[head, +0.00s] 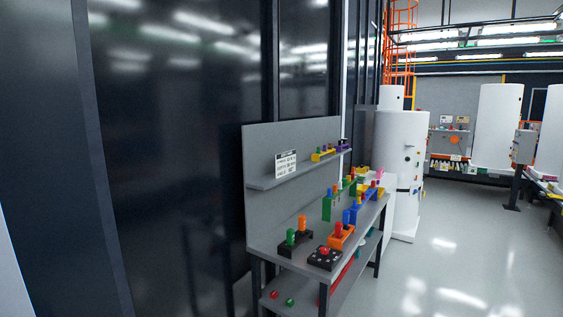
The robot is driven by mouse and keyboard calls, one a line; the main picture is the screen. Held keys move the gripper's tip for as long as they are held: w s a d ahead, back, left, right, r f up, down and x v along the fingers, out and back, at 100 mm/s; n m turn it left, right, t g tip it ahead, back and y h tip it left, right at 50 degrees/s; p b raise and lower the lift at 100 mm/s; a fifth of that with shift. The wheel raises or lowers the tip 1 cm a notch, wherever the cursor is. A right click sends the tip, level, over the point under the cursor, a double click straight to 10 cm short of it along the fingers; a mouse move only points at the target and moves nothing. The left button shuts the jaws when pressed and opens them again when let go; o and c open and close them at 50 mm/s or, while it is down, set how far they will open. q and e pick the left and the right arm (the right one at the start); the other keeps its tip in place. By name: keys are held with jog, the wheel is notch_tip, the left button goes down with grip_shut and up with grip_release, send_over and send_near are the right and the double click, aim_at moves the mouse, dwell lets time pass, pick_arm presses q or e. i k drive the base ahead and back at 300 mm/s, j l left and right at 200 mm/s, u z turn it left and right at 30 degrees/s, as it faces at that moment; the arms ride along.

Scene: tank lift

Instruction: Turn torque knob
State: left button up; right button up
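No part labelled as the torque knob can be made out. A grey workbench (284,236) with a back panel stands at the centre, against the dark wall. On its near end is a black box (325,260) with a red knob-like top (324,251). An orange block with a red top (341,236) stands just behind. More blue, green and yellow pieces (354,205) stand toward the far end. Neither of my grippers is in view.
A white sign (286,162) stands on the bench's upper shelf. A tall white tank (401,160) stands beyond the bench. Far right are another white tank (497,125), an orange round part (455,139) on a panel, and a grey post box (523,147). The right floor (465,250) is clear.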

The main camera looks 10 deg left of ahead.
aim_at(325, 251)
jog(key=i+l+u, duration=0.15)
jog(key=l, duration=0.2)
jog(key=i+l+u, duration=0.15)
jog(key=l, duration=0.25)
jog(key=l+u, duration=0.15)
jog(key=l, duration=0.25)
jog(key=i+l+u, duration=0.15)
jog(key=l, duration=0.25)
